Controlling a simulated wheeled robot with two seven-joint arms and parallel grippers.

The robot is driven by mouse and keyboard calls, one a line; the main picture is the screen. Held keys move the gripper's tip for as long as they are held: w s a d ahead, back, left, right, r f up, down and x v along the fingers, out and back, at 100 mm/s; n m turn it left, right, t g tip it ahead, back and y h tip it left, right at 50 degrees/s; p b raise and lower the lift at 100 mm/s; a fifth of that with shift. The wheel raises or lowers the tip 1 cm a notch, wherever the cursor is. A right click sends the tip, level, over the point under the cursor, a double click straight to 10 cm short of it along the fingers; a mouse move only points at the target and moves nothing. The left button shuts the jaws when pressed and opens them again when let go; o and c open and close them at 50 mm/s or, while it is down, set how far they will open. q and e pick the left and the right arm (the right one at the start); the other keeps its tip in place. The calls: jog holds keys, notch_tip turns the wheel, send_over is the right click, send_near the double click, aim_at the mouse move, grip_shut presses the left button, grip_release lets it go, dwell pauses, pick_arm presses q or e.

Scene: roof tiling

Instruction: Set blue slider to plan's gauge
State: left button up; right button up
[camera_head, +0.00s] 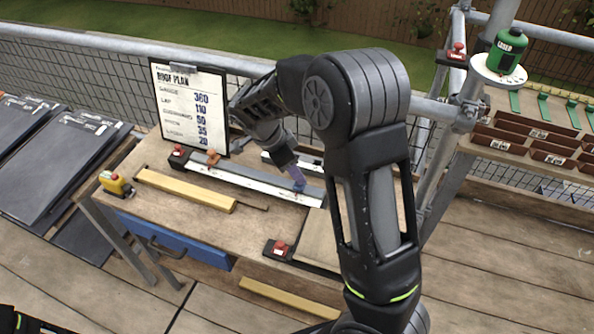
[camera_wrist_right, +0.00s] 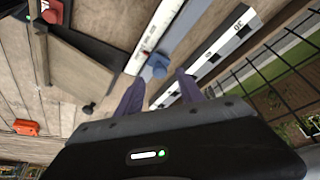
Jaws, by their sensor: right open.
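The blue slider (camera_wrist_right: 158,66) sits on the white scale rail in the right wrist view, just beyond and between my fingertips. In the head view the slider (camera_head: 300,186) shows near the right end of the metal rail (camera_head: 245,181). My right gripper (camera_head: 291,172) reaches down over it from above. The gripper (camera_wrist_right: 159,82) is open, its two purple fingers apart. I cannot tell whether they touch the slider. The plan board (camera_head: 190,108) reads "ROOF PLAN" with gauge 360, lap 110 and more lines. My left gripper is not in view.
An orange piece (camera_head: 213,157) sits on the rail further left. A yellow wooden batten (camera_head: 185,190) lies in front of the rail. A red button box (camera_head: 278,250) is at the bench's front edge.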

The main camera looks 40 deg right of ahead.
jog(key=shift+x, duration=1.35)
grip_shut()
dwell(0.4)
